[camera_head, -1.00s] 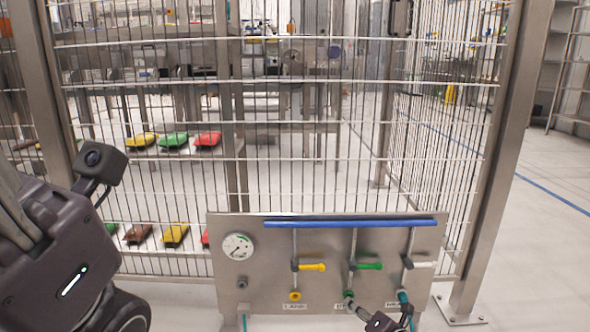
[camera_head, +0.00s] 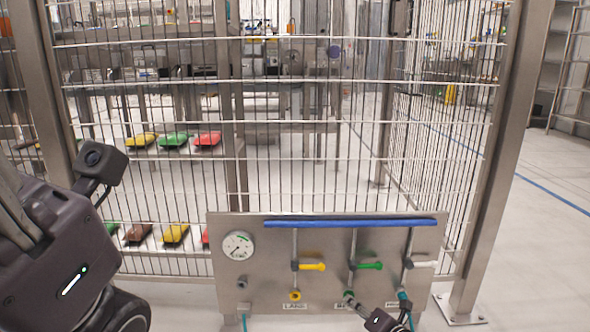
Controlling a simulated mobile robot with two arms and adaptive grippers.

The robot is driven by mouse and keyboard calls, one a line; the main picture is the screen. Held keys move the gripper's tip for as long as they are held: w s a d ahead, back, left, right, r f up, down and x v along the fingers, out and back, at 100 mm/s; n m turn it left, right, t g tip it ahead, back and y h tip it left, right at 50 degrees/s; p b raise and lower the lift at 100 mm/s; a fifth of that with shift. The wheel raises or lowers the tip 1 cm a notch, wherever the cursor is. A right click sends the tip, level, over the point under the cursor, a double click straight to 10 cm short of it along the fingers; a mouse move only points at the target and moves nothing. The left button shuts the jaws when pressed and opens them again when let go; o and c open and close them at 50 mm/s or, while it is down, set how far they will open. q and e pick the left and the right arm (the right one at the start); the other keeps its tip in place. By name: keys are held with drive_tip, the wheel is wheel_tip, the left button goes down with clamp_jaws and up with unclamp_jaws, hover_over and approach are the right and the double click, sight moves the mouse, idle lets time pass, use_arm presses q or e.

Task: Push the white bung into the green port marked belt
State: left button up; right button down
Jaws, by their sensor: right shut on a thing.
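The steel panel (camera_head: 262,282) on the fence carries a row of ports under short valve levers. The green port (camera_head: 348,294) is at the panel's lower middle, below the green lever (camera_head: 369,266); the label under it is partly covered. My right gripper (camera_head: 356,304) comes up from the bottom edge with its tips at the green port. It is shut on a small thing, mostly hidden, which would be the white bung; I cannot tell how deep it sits. My left arm fills the left edge; its fingers are not visible.
A yellow port (camera_head: 295,295) is left of the green one, and a teal port (camera_head: 403,295) is close to its right. A gauge (camera_head: 238,246) and a blue bar (camera_head: 350,223) are on the panel. Wire fencing stands behind; open floor lies to the right.

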drive_tip(key=shift+w, duration=0.5)
drive_tip(key=c, duration=1.6)
unclamp_jaws()
drive_tip(key=p+v, duration=0.5)
drive_tip(key=v, duration=0.1)
